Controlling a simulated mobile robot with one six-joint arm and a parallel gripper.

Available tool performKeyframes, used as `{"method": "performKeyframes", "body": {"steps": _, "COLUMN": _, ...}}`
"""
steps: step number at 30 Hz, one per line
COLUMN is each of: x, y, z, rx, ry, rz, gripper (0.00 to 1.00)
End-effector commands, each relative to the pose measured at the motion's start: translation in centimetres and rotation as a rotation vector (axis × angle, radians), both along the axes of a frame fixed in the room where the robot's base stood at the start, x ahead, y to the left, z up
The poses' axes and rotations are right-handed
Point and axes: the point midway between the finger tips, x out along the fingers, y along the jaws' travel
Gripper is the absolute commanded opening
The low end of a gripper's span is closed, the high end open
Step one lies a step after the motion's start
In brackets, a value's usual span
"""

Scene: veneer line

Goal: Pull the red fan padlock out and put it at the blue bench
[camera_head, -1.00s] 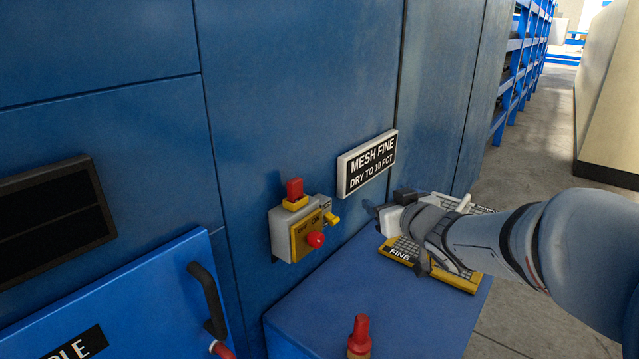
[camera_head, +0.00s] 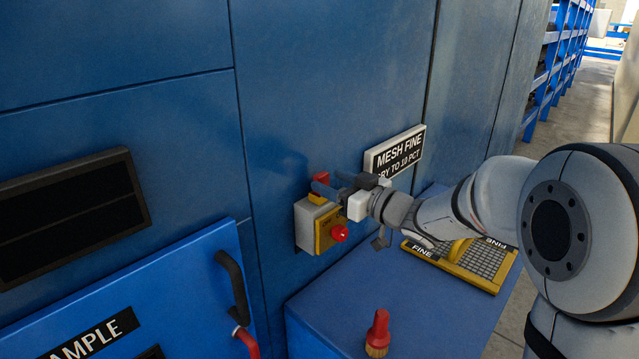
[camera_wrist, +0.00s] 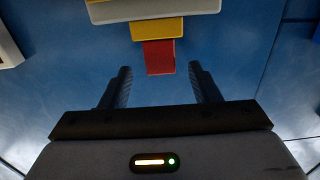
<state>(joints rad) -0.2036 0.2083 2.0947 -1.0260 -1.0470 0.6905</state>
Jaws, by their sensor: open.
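The red padlock (camera_head: 320,178) sits on top of a grey and yellow switch box (camera_head: 309,226) fixed to the blue machine wall, partly hidden by my fingers. My gripper (camera_head: 334,183) is open and empty at the padlock. In the wrist view the red padlock (camera_wrist: 159,57) shows between the tips of my open gripper (camera_wrist: 159,82), with a gap on each side. I cannot tell how deep it is between the fingers. The blue bench (camera_head: 430,308) stands below and right of the switch box.
A yellow-framed mesh screen marked FINE (camera_head: 478,262) lies on the bench's far part. A red-handled brush (camera_head: 378,334) stands at its front. A red knob (camera_head: 340,233) juts from the switch box. A MESH FINE sign (camera_head: 396,150) is close behind my gripper. The bench's middle is clear.

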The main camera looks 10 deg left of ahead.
Motion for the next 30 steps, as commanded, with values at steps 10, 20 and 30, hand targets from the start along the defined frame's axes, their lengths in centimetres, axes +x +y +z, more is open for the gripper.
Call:
{"method": "performKeyframes", "body": {"steps": 10, "x": 0.75, "y": 1.33, "z": 0.07, "rx": 0.0, "ry": -0.001, "rz": 0.0, "gripper": 0.56}}
{"method": "performKeyframes", "body": {"steps": 20, "x": 0.73, "y": 1.35, "z": 0.08, "rx": 0.0, "ry": -0.001, "rz": 0.0, "gripper": 0.29}}
{"method": "performKeyframes", "body": {"steps": 30, "x": 0.71, "y": 1.37, "z": 0.1, "rx": 0.0, "ry": -0.001, "rz": 0.001, "gripper": 0.06}}
